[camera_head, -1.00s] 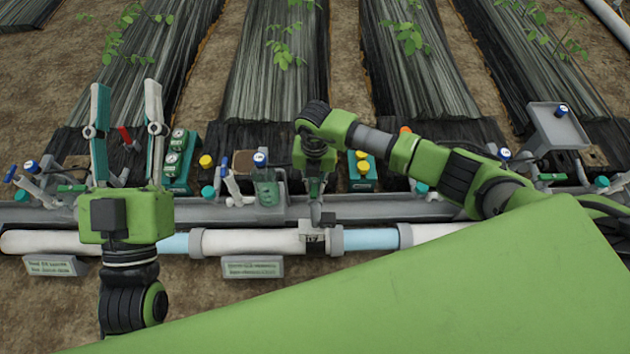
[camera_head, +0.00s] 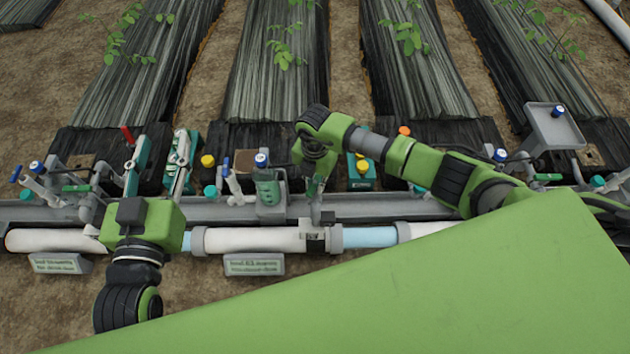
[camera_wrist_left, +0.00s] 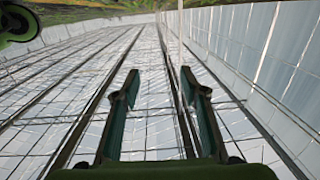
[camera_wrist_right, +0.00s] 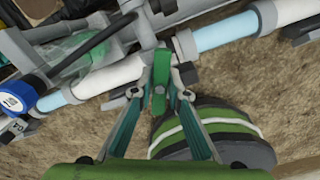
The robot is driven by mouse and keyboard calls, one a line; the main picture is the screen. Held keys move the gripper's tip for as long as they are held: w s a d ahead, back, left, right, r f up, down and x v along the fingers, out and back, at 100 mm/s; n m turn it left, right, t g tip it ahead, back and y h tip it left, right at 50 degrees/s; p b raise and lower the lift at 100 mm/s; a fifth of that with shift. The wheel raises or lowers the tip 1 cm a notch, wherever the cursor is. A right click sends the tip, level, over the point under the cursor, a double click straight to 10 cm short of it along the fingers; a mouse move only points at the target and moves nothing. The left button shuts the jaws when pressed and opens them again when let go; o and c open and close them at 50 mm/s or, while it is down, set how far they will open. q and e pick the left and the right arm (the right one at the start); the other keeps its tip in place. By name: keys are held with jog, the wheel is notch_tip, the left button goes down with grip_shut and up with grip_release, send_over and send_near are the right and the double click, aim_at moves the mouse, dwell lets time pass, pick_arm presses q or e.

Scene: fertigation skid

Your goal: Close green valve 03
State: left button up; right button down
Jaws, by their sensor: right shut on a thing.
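A green valve handle (camera_wrist_right: 159,88) stands between the fingers of my right gripper (camera_wrist_right: 161,95) in the right wrist view. That gripper is shut on it, with a finger on each side. In the head view my right gripper (camera_head: 315,192) reaches down over the grey pipe, and its arm and fingers largely hide the handle. I cannot read a number 03 on this valve. My left gripper (camera_head: 160,145) is open and empty, raised in front of the left part of the skid; its spread fingers also show in the left wrist view (camera_wrist_left: 160,90).
Other green levers sit on the left (camera_head: 76,188) and right (camera_head: 548,177) of the skid. Blue-capped fittings and a green pump (camera_head: 268,187) stand nearby. A white pipe (camera_head: 250,240) runs along the front, with sign plates (camera_head: 254,264) below. A grey tray (camera_head: 553,128) stands at right.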

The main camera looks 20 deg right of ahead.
jog(key=shift+m+p, duration=0.7)
jog(key=shift+m, duration=0.4)
jog(key=shift+m+p, duration=0.7)
jog(key=shift+m, duration=0.4)
jog(key=m+p, duration=0.1)
jog(key=m, duration=0.2)
jog(key=shift+p, duration=0.4)
jog(key=shift+m+p, duration=0.4)
jog(key=shift+m, duration=0.3)
jog(key=shift+r+m+p, duration=0.3)
jog(key=shift+m+p, duration=0.4)
jog(key=shift+m, duration=0.1)
jog(key=shift+m+p, duration=0.4)
jog(key=shift+m, duration=0.4)
jog(key=shift+f+m, duration=0.3)
jog(key=shift+m, duration=0.7)
jog(key=c, duration=1.9)
grip_release()
pick_arm(q)
jog(key=s+a+f+g+y, duration=0.2)
jog(key=s+a+f+g, duration=0.1)
jog(key=s+f+g, duration=0.4)
jog(key=s+a+f+g+y, duration=0.1)
jog(key=s+a+f+g, duration=0.3)
jog(key=s+f, duration=0.7)
jog(key=f+g, duration=0.1)
jog(key=g, duration=0.1)
jog(key=shift+f+n+g+y, duration=0.35)
jog(key=shift+n+g+y, duration=0.05)
